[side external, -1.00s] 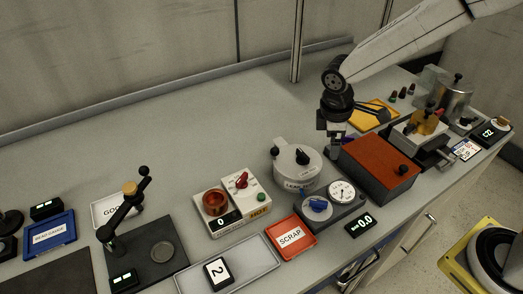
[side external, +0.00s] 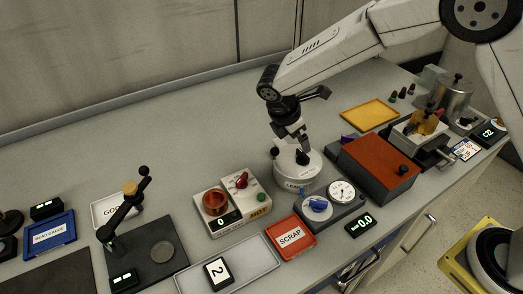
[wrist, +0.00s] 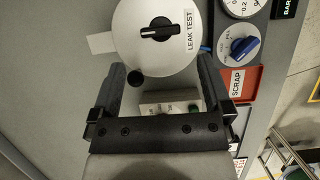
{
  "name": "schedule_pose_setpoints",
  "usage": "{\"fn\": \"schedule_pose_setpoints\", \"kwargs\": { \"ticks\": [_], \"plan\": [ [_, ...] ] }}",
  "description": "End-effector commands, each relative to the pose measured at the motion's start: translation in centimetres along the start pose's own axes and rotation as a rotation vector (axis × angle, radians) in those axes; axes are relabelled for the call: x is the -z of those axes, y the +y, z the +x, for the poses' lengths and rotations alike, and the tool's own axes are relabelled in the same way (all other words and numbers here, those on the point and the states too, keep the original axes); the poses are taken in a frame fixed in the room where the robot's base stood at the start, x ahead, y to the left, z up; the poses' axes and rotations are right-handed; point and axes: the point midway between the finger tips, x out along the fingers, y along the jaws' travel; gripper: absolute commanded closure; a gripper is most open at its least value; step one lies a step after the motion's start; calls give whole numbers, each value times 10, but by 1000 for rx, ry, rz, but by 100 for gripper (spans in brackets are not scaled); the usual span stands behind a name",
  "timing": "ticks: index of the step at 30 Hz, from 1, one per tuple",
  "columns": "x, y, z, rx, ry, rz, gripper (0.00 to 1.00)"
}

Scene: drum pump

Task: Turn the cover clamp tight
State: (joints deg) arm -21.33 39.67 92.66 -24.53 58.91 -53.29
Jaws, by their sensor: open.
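The leak test pot (side external: 297,176) is a round, pale vessel labelled LEAK TEST, standing behind the gauge box. Its flat lid (wrist: 140,50) carries a black bar-shaped knob with a white mark, the cover clamp (wrist: 162,28). In the wrist view the clamp's bar lies roughly crosswise. My gripper (side external: 302,152) points down just above the lid in the side view and partly hides the clamp. In the wrist view my gripper (wrist: 163,68) is open and empty, with the clamp beyond its fingertips and not between them.
The gauge box (side external: 325,211) with a blue knob stands in front of the pot. A red SCRAP tray (side external: 291,251) and a hot unit (side external: 232,226) are to the left. A big red-topped box (side external: 378,166) is close on the right. Open bench lies behind.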

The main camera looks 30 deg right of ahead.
Motion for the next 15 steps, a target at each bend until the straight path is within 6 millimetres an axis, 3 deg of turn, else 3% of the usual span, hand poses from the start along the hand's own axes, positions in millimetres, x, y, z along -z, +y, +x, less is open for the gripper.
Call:
{"fn": "schedule_pose_setpoints", "kwargs": {
  "ticks": [15],
  "plan": [
    [0, -1, 58, 3, 0, 1, 0]
  ]
}}
